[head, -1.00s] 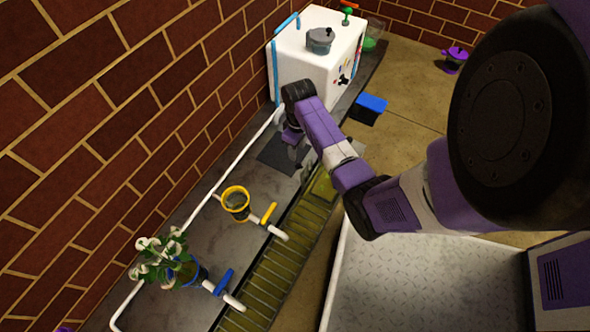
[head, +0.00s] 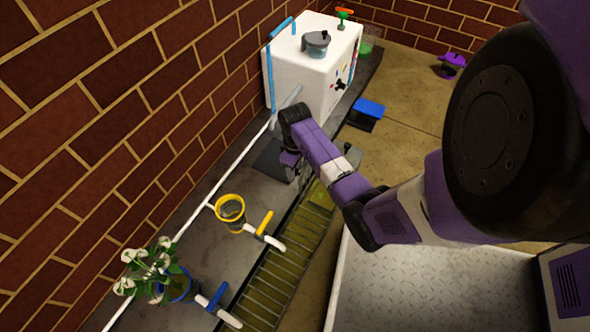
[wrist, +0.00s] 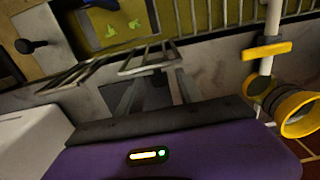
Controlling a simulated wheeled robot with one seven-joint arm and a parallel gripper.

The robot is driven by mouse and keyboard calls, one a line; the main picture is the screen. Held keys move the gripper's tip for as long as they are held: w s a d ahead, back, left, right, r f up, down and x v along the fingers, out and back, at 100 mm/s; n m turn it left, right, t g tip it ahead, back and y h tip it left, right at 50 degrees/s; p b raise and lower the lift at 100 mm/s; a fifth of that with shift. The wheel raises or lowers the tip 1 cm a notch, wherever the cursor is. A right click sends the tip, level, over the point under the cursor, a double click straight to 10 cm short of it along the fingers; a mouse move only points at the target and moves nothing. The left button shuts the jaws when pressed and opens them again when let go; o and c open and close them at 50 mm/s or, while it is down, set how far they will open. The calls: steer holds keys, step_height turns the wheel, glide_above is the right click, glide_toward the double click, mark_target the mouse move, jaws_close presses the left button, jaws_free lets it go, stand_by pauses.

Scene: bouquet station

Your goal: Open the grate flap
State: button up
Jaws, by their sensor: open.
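The grate (head: 283,258) is a strip of metal bars along the front of the grey ledge. At its far end an olive-yellow opening shows; in the wrist view its floor (wrist: 105,42) holds green leaf-like bits. Barred pieces, seemingly the grate flap (wrist: 150,60), appear raised at the near side of this opening; the exact tilt is hard to tell. My gripper (head: 290,170) hangs beside the opening. In the wrist view my gripper (wrist: 155,80) is open, its fingers pointing at the barred pieces. I cannot tell whether they touch.
A white box (head: 305,75) with a grey pot (head: 316,44) stands beyond my gripper. A yellow-rimmed holder (head: 230,212) and a blue holder with white flowers (head: 150,265) stand nearer on the ledge. A blue item (head: 369,108) lies right of the box. A brick wall bounds the left.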

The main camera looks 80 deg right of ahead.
jaws_close()
stand_by(1.3)
